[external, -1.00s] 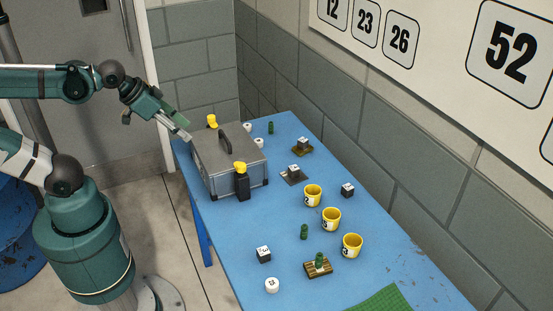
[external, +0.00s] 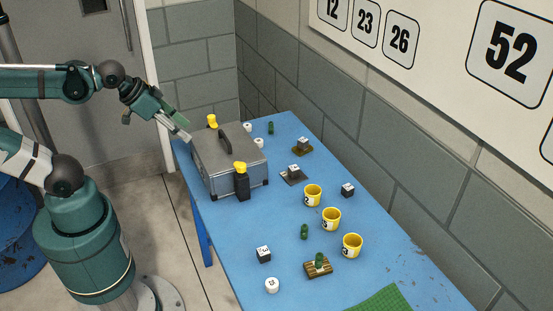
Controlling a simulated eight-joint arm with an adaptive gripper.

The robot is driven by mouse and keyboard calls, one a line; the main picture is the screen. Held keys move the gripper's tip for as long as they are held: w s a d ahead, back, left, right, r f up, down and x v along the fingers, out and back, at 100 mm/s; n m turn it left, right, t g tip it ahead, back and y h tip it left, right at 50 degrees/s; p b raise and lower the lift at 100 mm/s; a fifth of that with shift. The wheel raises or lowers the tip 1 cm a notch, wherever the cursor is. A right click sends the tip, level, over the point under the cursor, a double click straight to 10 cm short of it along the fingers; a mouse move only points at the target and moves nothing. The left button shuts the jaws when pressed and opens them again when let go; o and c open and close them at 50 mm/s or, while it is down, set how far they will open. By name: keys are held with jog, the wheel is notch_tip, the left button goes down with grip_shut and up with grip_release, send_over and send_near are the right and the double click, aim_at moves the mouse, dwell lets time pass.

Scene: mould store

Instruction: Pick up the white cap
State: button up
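A white round cap (external: 272,285) with a dark mark on top lies on the blue table near its front left edge. I cannot tell which one the task means. My gripper (external: 186,136) is in the air at the far left corner of the table, beside the box and apart from all the white pieces. It holds nothing that I can see, and its finger opening is too small to judge.
The grey toolbox (external: 217,170) with a handle stands at the table's far left, with yellow-topped pieces by it. Three yellow cups (external: 331,219), dark cubes (external: 264,254), green cylinders (external: 304,231) and a small wooden pallet (external: 318,268) are spread out. The blue table (external: 235,235) is bare at front left.

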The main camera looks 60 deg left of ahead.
jog(key=w+d+r+m+g+h+p, duration=0.25)
jog(key=w+d+m+p, duration=0.2)
jog(key=w+d, duration=0.5)
jog(key=m+g+p, duration=0.5)
jog(key=m+p, duration=0.5)
jog(key=m, duration=0.3)
send_near(270, 281)
jog(key=shift+s+d+f+y, duration=0.1)
jog(key=shift+d+f+y, duration=0.15)
jog(key=shift+d, duration=0.15)
jog(key=shift+s+d+f+y, duration=0.1)
jog(key=shift+d+f+y, duration=0.1)
jog(key=shift+d, duration=0.2)
jog(key=shift+d+f, duration=0.2)
jog(key=shift+f, duration=1.05)
